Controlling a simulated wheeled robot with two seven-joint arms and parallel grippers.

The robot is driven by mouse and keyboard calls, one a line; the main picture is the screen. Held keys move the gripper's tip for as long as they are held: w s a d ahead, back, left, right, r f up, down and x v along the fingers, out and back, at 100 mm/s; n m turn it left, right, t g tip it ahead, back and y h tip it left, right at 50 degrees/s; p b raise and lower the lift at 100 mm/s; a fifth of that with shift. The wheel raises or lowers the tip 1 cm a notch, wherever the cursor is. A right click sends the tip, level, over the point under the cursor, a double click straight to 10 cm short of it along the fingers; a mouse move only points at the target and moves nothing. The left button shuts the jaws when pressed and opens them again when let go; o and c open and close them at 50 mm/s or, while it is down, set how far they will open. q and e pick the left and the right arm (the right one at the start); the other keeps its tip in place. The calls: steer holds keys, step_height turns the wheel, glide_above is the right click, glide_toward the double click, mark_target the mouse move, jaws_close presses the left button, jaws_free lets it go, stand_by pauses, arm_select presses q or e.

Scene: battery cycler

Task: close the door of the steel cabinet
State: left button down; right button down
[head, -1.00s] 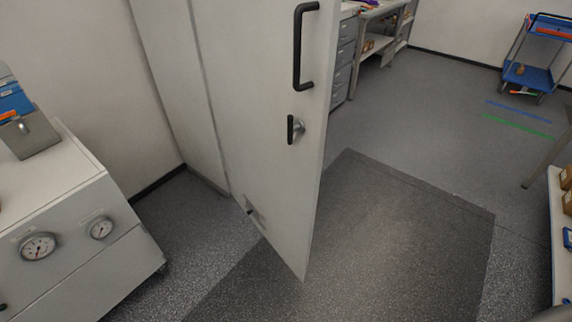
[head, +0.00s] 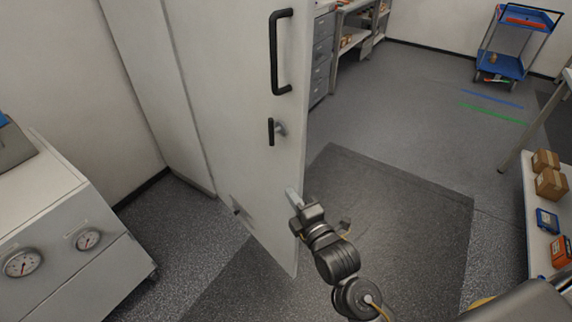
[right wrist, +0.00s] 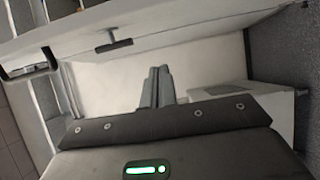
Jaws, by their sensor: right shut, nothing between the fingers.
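The steel cabinet (head: 150,90) is a tall pale grey body left of centre in the head view. Its door (head: 235,100) stands open, jutting towards me, with a long black bar handle (head: 275,50) and a smaller black latch handle (head: 271,131). My right gripper (head: 292,194) is shut and empty, by the door's free edge below the latch. I cannot tell whether it touches the door. In the right wrist view, its closed fingers (right wrist: 157,86) point at a pale surface, with the latch handle (right wrist: 114,46) above left. My left gripper is not in view.
A grey unit with gauges (head: 60,245) stands at the left. A shelf with boxes (head: 535,205) is at the right. A blue trolley (head: 505,60) and a workbench with drawers (head: 322,50) stand farther back. The floor with a dark mat (head: 400,200) is clear between them.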

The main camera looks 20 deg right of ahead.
mark_target(287, 165)
steer(key=w+p, duration=0.1)
steer(key=w, duration=0.2)
steer(key=w+d, duration=0.1)
steer(key=w, duration=0.3)
steer(key=w+p, duration=0.1)
steer(key=w, duration=0.3)
steer(key=shift+w+d+p, duration=0.25)
steer(key=shift+d+p, duration=0.05)
steer(key=shift+d, duration=0.1)
steer(key=shift+d, duration=0.1)
